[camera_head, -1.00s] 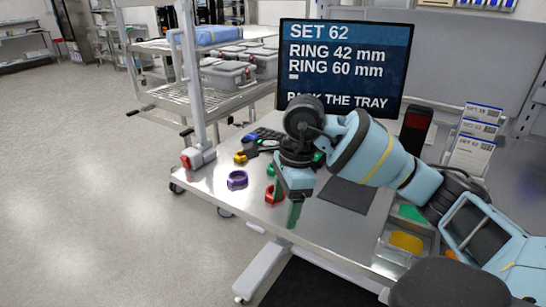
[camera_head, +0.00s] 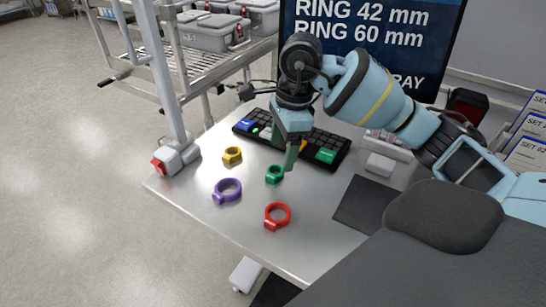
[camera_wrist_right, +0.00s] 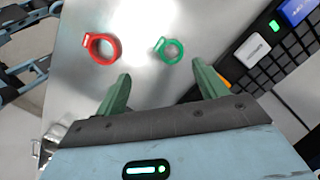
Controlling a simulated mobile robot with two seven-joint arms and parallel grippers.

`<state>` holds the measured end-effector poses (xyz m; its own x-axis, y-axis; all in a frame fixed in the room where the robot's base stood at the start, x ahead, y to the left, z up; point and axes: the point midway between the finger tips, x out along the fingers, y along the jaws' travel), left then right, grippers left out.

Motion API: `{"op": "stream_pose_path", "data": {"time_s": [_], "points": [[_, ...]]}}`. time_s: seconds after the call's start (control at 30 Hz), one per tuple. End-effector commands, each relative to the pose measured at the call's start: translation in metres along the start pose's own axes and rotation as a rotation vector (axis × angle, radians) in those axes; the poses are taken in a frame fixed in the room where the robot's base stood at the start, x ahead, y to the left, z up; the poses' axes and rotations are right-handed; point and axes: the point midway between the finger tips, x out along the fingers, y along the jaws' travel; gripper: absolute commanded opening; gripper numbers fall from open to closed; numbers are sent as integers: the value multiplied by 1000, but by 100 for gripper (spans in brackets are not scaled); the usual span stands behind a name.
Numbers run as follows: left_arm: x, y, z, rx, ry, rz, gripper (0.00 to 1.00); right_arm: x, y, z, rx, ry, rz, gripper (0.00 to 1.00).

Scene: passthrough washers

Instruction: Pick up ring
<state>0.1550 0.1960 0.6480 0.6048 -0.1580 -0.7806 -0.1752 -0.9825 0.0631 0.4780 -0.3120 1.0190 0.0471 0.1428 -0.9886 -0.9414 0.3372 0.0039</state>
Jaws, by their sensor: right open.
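Several rings lie flat and apart on the steel table: red (camera_head: 270,224), green (camera_head: 272,181), purple (camera_head: 220,197) and yellow (camera_head: 230,161). My right gripper (camera_head: 291,158) points down near the green ring, just right of it in the head view. In the right wrist view my right gripper (camera_wrist_right: 162,85) is open and empty. The green ring (camera_wrist_right: 160,44) lies beyond the gap between its fingers, and the red ring (camera_wrist_right: 90,41) is further left. No ring is between the fingers. My left gripper is not in view.
A black keyboard (camera_head: 327,147) with coloured keys lies behind the gripper, below a monitor (camera_head: 365,35) reading ring 42 mm and 60 mm. A dark mat (camera_head: 362,205) lies right of the red ring. A post with a clamp (camera_head: 176,160) stands at the table's left edge.

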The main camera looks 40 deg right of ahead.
Motion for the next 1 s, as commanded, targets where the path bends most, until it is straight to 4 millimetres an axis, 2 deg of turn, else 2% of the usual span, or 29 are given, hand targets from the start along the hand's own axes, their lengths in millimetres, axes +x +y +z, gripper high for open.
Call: {"op": "stream_pose_path", "data": {"time_s": [0.37, 0.6, 0.8, 1.0], "points": [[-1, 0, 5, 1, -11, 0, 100, 3, 0, 0, 0, 0, 1, 72], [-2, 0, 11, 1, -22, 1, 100, 25, 0, 0, -1, 0, 2, 72], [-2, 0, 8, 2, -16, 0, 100, 30, -1, 0, -1, 0, 2, 72], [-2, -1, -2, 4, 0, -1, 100, 56, -8, -1, 0, 0, 3, 72]]}}
